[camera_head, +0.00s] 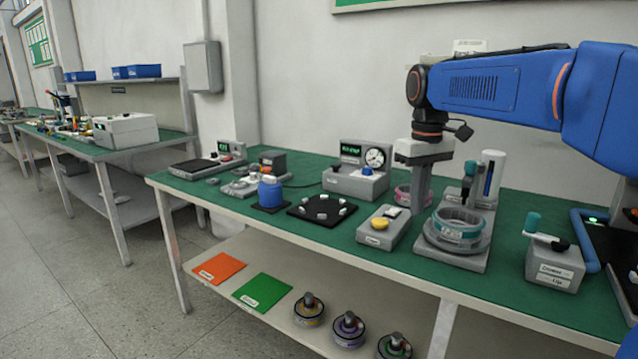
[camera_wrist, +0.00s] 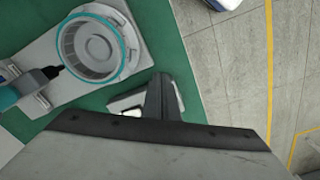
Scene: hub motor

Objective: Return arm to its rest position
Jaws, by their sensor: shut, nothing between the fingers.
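My blue arm (camera_head: 500,85) reaches in from the right over the green workbench (camera_head: 300,245). My gripper (camera_head: 420,205) points down above the bench, between the small grey box with a yellow button (camera_head: 385,228) and the grey fixture with a teal ring (camera_head: 462,230). The fingers are together with nothing between them. In the wrist view my gripper (camera_wrist: 160,95) shows as one dark narrow shape, partly covering a pale object on the bench. The teal-ringed fixture (camera_wrist: 98,47) lies to its upper left there.
A grey box with a teal-handled lever (camera_head: 555,262) stands right of the fixture. A gauge unit (camera_head: 358,170), a black plate with small pale parts (camera_head: 322,210) and a blue cylinder (camera_head: 270,192) stand farther left. The lower shelf holds an orange sheet (camera_head: 219,267), a green sheet (camera_head: 262,292) and round parts.

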